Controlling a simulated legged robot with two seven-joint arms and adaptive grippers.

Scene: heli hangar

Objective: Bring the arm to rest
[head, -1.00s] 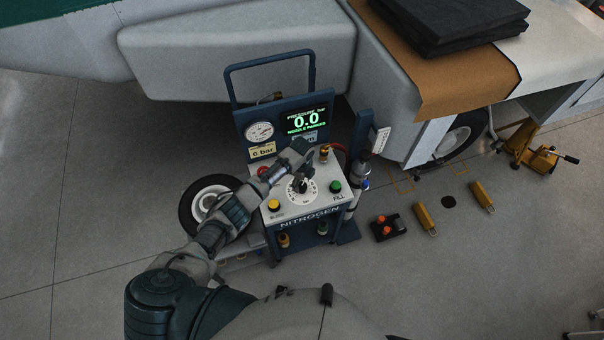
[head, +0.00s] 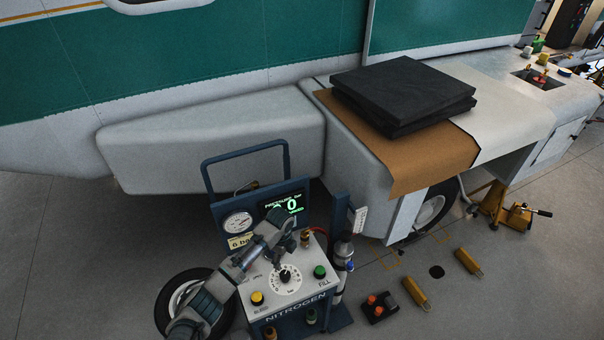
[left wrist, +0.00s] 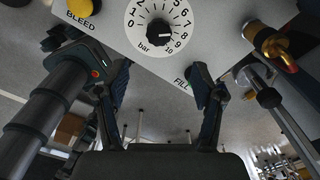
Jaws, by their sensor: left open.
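My left gripper (head: 284,242) is over the back part of the nitrogen cart's panel (head: 312,282), in front of the pressure display (head: 285,205), and partly covers it. In the left wrist view the left gripper (left wrist: 160,82) has its two fingers spread with nothing between them. The black dial knob (left wrist: 159,32) shows beyond the fingertips, apart from them. In the head view the knob (head: 285,275) stands just below the gripper. My right gripper is in neither view.
The cart has a yellow bleed button (head: 257,298), a green fill button (head: 320,271) and a gauge (head: 238,222). A helicopter side pod (head: 215,135) is behind it. Black folded pads (head: 400,95) lie on a brown mat. Yellow chocks (head: 416,293) are on the floor at right.

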